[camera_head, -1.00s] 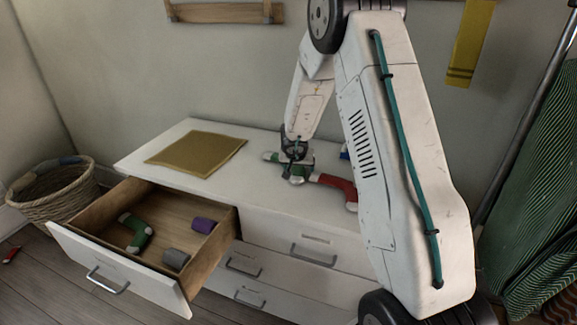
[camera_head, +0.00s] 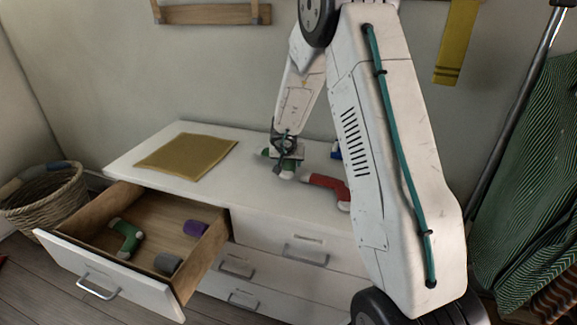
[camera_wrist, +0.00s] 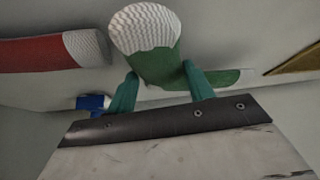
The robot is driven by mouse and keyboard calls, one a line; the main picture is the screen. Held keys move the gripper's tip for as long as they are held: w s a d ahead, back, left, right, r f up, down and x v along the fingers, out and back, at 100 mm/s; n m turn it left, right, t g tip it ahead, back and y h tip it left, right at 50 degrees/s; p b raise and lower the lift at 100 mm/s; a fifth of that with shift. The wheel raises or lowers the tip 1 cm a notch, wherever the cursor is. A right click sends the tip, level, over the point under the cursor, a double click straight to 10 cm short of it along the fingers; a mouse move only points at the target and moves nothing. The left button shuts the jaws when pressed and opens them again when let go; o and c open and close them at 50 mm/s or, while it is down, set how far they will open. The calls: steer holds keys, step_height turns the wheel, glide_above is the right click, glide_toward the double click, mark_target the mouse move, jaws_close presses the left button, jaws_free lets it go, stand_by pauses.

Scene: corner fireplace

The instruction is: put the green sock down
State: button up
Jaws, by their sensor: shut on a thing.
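My gripper (camera_head: 286,153) is shut on a green sock (camera_head: 290,162) above or at the top of the white dresser (camera_head: 225,187); I cannot tell whether the sock touches it. In the wrist view, the green fingers of my gripper (camera_wrist: 163,88) sit either side of the green sock (camera_wrist: 158,66), whose white ribbed end faces the camera. Another green sock (camera_head: 127,238) with white ends lies in the open drawer (camera_head: 95,200). A red sock (camera_head: 328,184) with white ends lies on the dresser top, right of my gripper.
A yellow-brown mat (camera_head: 187,156) lies on the dresser's left part. A blue thing (camera_head: 336,150) is partly hidden behind my arm. The drawer also holds a purple roll (camera_head: 196,228) and a grey roll (camera_head: 167,264). A wicker basket (camera_head: 45,198) stands left. Bare dresser top lies between mat and gripper.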

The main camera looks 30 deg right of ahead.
steer(key=shift+r, duration=0.5)
steer(key=shift+s+a+r, duration=0.15)
steer(key=shift+s, duration=0.2)
steer(key=s+a, duration=0.2)
steer(key=s, duration=0.2)
steer(key=s+a+r, duration=0.1)
steer(key=s, duration=0.4)
steer(key=s+a, duration=0.2)
steer(key=s, duration=0.3)
steer(key=shift+s+a+r, duration=0.15)
steer(key=shift+a+r, duration=0.05)
steer(key=shift+a, duration=0.1)
